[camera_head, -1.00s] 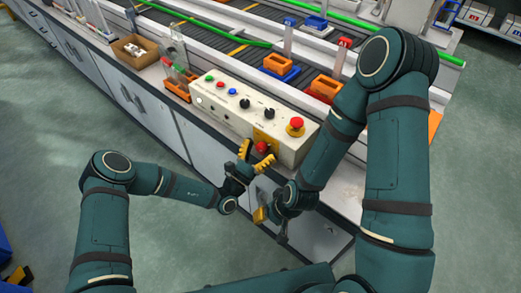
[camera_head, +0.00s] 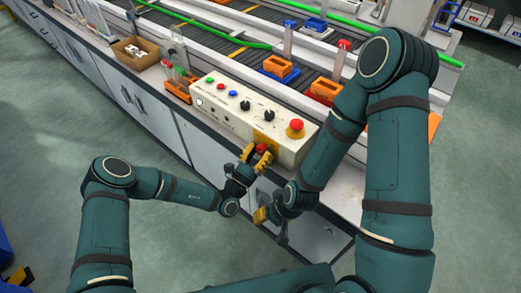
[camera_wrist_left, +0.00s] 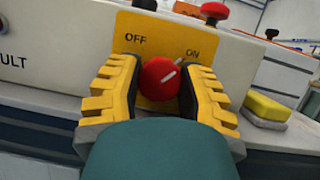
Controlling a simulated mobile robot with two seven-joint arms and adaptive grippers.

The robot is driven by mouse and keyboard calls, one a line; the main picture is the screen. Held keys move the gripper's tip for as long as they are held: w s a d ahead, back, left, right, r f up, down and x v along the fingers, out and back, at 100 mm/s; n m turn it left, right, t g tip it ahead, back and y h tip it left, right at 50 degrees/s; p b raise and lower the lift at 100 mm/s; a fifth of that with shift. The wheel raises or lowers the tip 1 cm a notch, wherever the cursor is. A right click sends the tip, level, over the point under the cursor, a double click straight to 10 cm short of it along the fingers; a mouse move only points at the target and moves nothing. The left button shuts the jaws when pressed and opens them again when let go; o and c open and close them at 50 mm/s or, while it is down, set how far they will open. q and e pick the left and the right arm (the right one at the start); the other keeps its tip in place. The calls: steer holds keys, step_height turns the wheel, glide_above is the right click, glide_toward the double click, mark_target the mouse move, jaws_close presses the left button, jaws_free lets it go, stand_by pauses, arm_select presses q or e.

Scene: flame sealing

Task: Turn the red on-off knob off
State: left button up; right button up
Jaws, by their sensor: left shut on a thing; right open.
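The red on-off knob (camera_wrist_left: 160,78) sits on a yellow plate (camera_wrist_left: 150,36) marked OFF at left and ON at right. Its white line points up and right toward ON. The knob also shows small in the head view (camera_head: 262,148), on the front of the white control box (camera_head: 225,107). My left gripper (camera_head: 257,154) is at the knob. In the left wrist view its yellow fingers (camera_wrist_left: 158,92) are on both sides of the knob, shut on it. My right gripper (camera_head: 270,213) is open and empty, lower and in front of the cabinet.
A red emergency button (camera_head: 295,125) and black knobs (camera_head: 257,110) are on top of the box. A yellow block (camera_wrist_left: 267,108) lies right of the knob on the bench. Orange bins (camera_head: 277,65) stand on the conveyor behind.

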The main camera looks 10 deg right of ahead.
arm_select(q)
steer(key=n+y+p, duration=0.1)
steer(key=n, duration=0.1)
steer(key=n+t+y+p, duration=0.1)
steer(key=n, duration=0.1)
steer(key=n+t+p, duration=0.1)
steer(key=n, duration=0.1)
steer(key=shift+w+r+y, duration=0.1)
steer(key=shift+r+y, duration=0.15)
steer(key=shift+y, duration=0.15)
steer(key=shift+n+t+y+p, duration=0.3)
steer(key=shift+n+y+p, duration=0.3)
steer(key=shift+n+p, duration=0.55)
steer(key=shift+f, duration=0.1)
steer(key=o, duration=1.2)
steer(key=shift+f, duration=0.1)
steer(key=v, duration=0.8)
